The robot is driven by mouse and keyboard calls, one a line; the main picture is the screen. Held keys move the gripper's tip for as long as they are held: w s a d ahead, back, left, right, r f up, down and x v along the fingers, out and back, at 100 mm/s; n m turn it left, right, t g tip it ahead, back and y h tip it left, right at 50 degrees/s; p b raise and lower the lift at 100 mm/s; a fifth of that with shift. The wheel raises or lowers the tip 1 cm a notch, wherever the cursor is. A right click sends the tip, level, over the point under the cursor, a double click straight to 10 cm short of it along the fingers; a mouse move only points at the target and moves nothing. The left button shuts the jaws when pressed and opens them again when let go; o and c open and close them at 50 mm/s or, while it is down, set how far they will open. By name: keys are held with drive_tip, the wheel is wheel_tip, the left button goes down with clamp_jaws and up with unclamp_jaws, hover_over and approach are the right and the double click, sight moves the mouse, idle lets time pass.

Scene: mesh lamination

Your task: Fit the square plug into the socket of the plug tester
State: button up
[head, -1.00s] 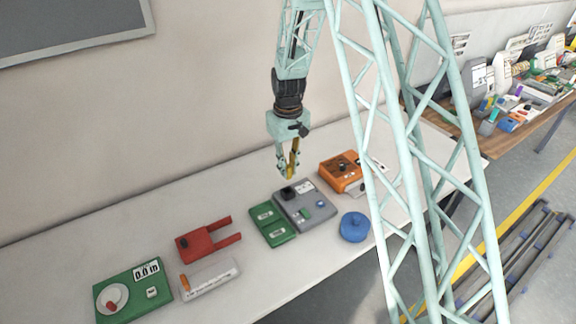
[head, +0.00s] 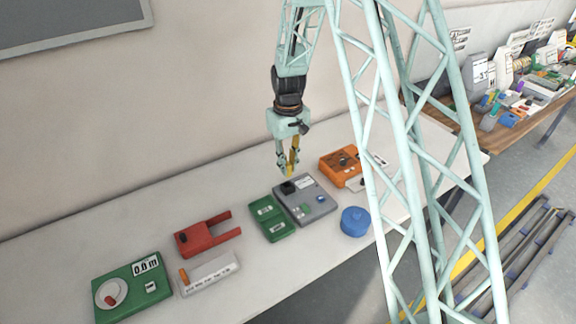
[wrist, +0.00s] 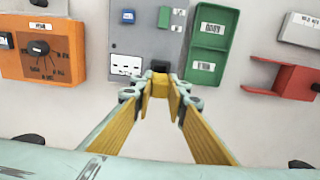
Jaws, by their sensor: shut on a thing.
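The plug tester looks to be the grey box (head: 318,204), with a raised black part (head: 288,187), likely its socket, at its back left corner. In the wrist view the grey box (wrist: 145,42) is at top centre, and the black part (wrist: 160,66) is just beyond my fingertips. My gripper (head: 287,170) points down above that corner. In the wrist view it (wrist: 159,88) is shut on a small yellow block (wrist: 159,84), likely the square plug. The block's lower end and its gap to the black part are hard to judge.
A green two-panel case (head: 268,219) lies close left of the grey box. An orange box (head: 340,165) stands behind it to the right, and a blue round pot (head: 354,221) in front. A red forked block (head: 203,236) and a green dial unit (head: 133,287) are farther left.

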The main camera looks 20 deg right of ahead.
drive_tip(key=shift+f+b, duration=1.2)
drive_tip(key=shift+f, duration=0.9)
drive_tip(key=shift+f+b, duration=1.5)
drive_tip(key=shift+f, duration=0.2)
idle(2.3)
drive_tip(key=o, duration=1)
drive_tip(key=shift+r, duration=0.1)
drive_tip(key=shift+r, duration=5.95)
